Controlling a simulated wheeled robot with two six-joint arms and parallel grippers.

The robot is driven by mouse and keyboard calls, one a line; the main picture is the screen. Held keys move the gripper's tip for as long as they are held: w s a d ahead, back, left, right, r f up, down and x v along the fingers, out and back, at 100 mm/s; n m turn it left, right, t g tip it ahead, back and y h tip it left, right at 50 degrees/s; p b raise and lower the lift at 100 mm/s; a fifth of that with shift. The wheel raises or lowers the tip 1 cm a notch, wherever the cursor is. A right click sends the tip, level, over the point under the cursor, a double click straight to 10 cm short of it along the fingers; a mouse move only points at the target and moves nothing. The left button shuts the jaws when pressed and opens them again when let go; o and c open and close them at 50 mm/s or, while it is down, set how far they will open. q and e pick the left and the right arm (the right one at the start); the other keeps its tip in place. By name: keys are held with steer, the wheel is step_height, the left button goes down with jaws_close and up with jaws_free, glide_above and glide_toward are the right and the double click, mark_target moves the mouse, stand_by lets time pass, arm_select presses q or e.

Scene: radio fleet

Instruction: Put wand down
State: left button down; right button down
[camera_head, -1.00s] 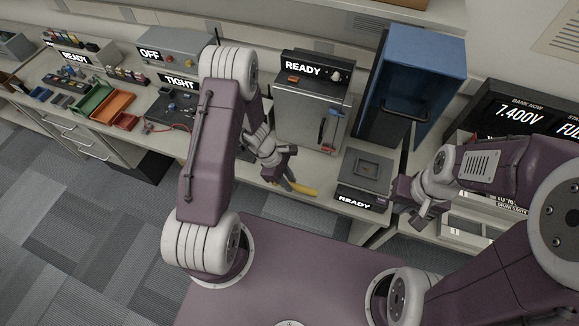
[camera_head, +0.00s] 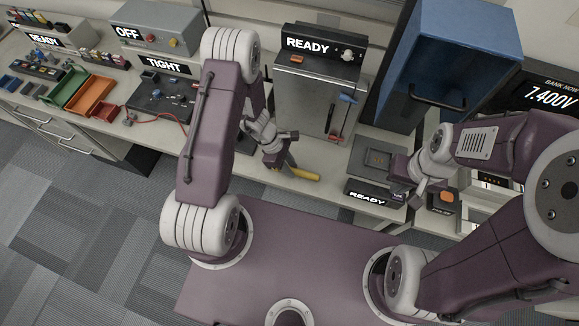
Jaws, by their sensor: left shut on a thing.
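A slim thing with a yellow end, apparently the wand (camera_head: 304,174), shows just below my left gripper (camera_head: 284,150) at the front edge of the bench. My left gripper is shut on it; the jaws and the arm hide much of the grip. I cannot tell whether the wand touches the bench top. My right gripper (camera_head: 420,188) is at the right, beside a grey pad with a READY label (camera_head: 372,160). Its fingers are too small and overlapped to tell open from shut.
A grey READY box (camera_head: 315,90) with red and blue levers stands behind my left gripper. A blue cabinet (camera_head: 455,60) stands behind my right. A small dark device with an orange top (camera_head: 445,198) is right of the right gripper. Trays (camera_head: 97,95) and boxes fill the left bench.

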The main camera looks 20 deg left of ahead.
arm_select(q)
steer(key=shift+s+d+f, duration=0.1)
steer(key=shift+d, duration=0.1)
steer(key=c, duration=1.5)
jaws_free()
steer(key=shift+o, duration=1.3)
steer(key=shift+a, duration=0.15)
arm_select(e)
steer(key=shift+d+f, duration=0.1)
steer(key=shift+f, duration=0.1)
steer(key=shift+s+d, duration=0.1)
steer(key=shift+s, duration=0.05)
